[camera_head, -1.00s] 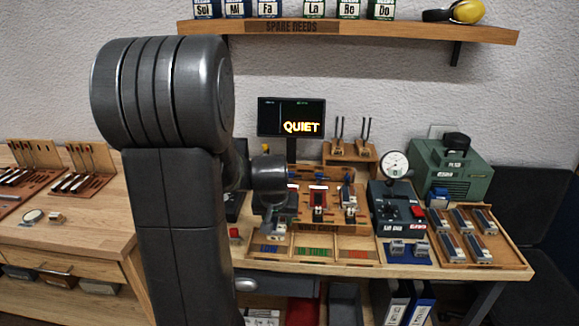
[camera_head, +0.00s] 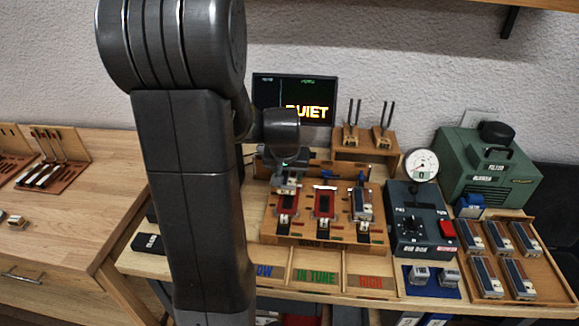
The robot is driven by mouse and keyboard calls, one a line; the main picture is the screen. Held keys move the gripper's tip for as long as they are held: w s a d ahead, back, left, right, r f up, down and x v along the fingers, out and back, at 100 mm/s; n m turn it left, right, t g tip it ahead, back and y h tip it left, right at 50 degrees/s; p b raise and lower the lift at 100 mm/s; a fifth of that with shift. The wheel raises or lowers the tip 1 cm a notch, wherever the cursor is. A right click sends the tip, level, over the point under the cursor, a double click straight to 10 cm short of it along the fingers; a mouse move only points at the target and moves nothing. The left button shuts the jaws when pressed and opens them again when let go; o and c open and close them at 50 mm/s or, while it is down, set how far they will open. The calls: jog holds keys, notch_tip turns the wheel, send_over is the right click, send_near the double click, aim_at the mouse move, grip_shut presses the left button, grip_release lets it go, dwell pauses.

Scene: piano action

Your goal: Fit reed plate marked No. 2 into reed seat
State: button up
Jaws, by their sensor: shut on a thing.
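The wooden wind chest (camera_head: 340,239) stands on the bench with red-and-black reed seats in a row. My gripper (camera_head: 287,184) is over the left seat (camera_head: 287,204), shut on a small pale metallic piece that looks like a reed plate (camera_head: 289,188). Its No. 2 marking is too small to read. I cannot tell whether the plate touches the seat. The middle seat (camera_head: 324,204) shows red and black with no plate on it. The right seat carries a grey plate-like block (camera_head: 362,204). My arm hides the area left of the chest.
A tray (camera_head: 552,290) of several reed blocks lies at right, beside the dark dial box (camera_head: 420,232). A gauge (camera_head: 421,164) and green machine (camera_head: 487,170) stand behind. Tuning forks (camera_head: 353,125) stand behind the chest. The display (camera_head: 294,98) reads "QUIET", partly hidden. Labelled bins (camera_head: 316,278) lie in front.

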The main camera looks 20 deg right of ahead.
aim_at(289, 198)
jog(key=shift+s+f+b, duration=0.1)
jog(key=shift+f+b, duration=0.3)
jog(key=shift+f, duration=0.15)
jog(key=shift+f+b, duration=1.8)
jog(key=shift+f, duration=0.6)
jog(key=shift+f+b, duration=0.6)
jog(key=shift+b, duration=0.2)
jog(key=o, duration=1.1)
jog(key=shift+a, duration=0.1)
jog(key=v, duration=1.3)
jog(key=shift+r, duration=0.35)
